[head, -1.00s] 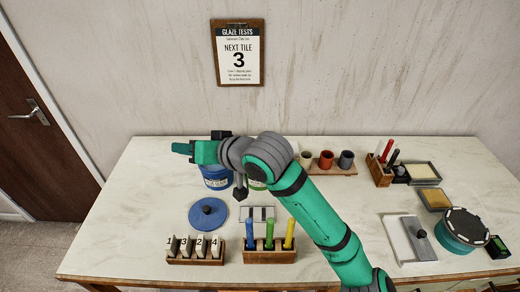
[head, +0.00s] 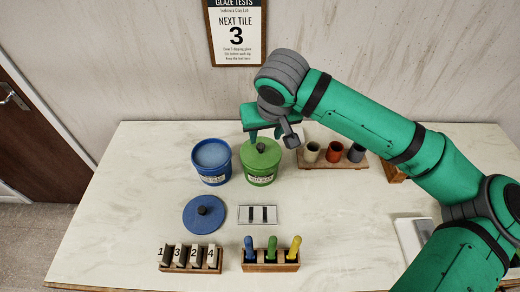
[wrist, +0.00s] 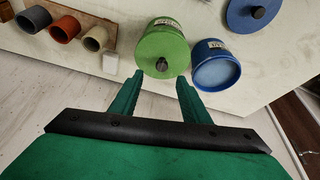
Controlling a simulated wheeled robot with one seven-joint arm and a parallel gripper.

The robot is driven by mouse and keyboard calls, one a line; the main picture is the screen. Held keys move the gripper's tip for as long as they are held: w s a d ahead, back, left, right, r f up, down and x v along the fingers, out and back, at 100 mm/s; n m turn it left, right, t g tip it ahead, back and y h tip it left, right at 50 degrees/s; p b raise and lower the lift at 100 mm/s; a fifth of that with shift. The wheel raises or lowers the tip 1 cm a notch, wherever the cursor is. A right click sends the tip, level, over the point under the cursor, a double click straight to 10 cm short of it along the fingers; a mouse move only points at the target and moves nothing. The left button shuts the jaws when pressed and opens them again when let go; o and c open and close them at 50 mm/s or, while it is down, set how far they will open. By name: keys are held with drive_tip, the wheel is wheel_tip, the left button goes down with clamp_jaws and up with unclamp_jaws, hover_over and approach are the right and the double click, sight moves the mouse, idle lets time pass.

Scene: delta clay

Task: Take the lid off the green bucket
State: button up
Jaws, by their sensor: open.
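The green bucket (head: 261,177) stands upright on the table with its green lid (head: 251,157) on top. The lid has a dark round knob (head: 260,146). In the wrist view the lid (wrist: 150,52) and its knob (wrist: 161,65) show ahead of the fingertips. My gripper (head: 265,133) is open and empty, above and behind the lid in the head view. In the wrist view the fingers (wrist: 160,78) are spread on either side of the knob's line, apart from it as far as I can tell.
A blue bucket (head: 211,163), uncovered, stands close to the left of the green one. Its blue lid (head: 204,214) lies in front. Three cups (head: 333,152) stand right.

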sight(261, 146)
drive_tip(key=shift+x, duration=4.1)
drive_tip(key=shift+w+a+r, duration=0.1)
drive_tip(key=shift+w+a, duration=0.05)
drive_tip(key=shift+a, duration=0.05)
clamp_jaws()
